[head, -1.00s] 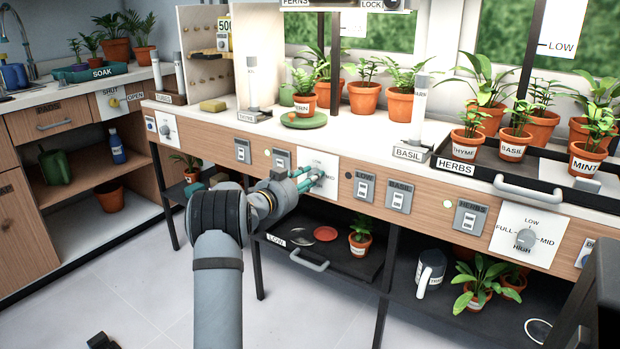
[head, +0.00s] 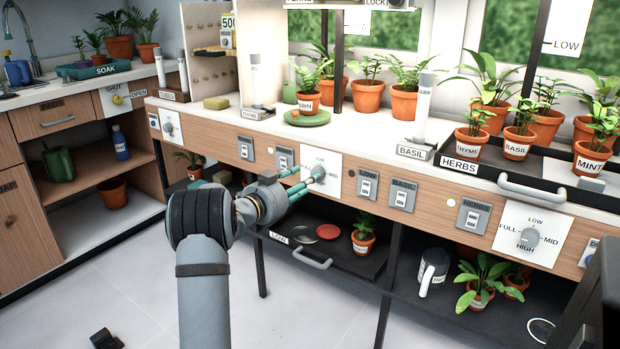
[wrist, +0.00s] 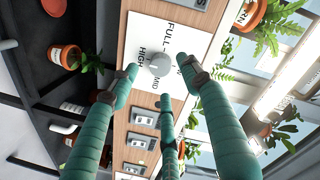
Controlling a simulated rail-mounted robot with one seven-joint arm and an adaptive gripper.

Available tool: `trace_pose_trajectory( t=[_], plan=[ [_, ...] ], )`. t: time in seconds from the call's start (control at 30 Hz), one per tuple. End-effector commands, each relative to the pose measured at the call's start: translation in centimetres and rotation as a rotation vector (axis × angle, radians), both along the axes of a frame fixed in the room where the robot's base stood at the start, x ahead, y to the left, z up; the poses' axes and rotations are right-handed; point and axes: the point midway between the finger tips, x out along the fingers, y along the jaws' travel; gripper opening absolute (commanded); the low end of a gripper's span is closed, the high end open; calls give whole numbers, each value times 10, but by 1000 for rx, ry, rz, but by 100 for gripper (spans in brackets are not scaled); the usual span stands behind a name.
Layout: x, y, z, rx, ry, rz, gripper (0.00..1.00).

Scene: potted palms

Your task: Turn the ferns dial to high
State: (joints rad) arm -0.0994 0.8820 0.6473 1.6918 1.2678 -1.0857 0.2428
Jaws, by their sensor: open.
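A grey round dial (head: 318,173) sits on a white plate on the wooden bench front, below the small pot marked FERN (head: 305,99). In the wrist view this dial (wrist: 158,64) has FULL, HIGH and MID readable around it. Its pointer direction is too small to tell, and I see no ferns name on the plate. My gripper (head: 304,179) has teal fingers, is open and empty, and points at the dial from its left front. In the wrist view its fingers (wrist: 162,79) are spread around the dial's outline, with the dial between them; I see no clear contact.
Switch plates (head: 367,186) line the bench front beside the dial. A second dial (head: 530,238) is at the right and another (head: 168,125) at the far left. A black tray (head: 345,262) on the shelf below holds a potted plant.

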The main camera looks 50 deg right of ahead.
Motion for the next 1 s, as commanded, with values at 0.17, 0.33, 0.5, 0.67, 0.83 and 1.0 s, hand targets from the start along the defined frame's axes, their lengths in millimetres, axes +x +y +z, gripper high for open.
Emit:
trace_pose_trajectory(
  t=[0.17,0.33,0.5,0.67,0.83,1.0],
  plan=[
    [-1,39,4,1,0,2,47],
    [-3,62,6,1,-1,0,47],
    [-4,70,6,1,0,1,47],
    [-4,71,6,1,0,1,47],
    [-4,70,6,1,0,0,47],
    [-4,55,5,0,-2,-4,47]
  ],
)
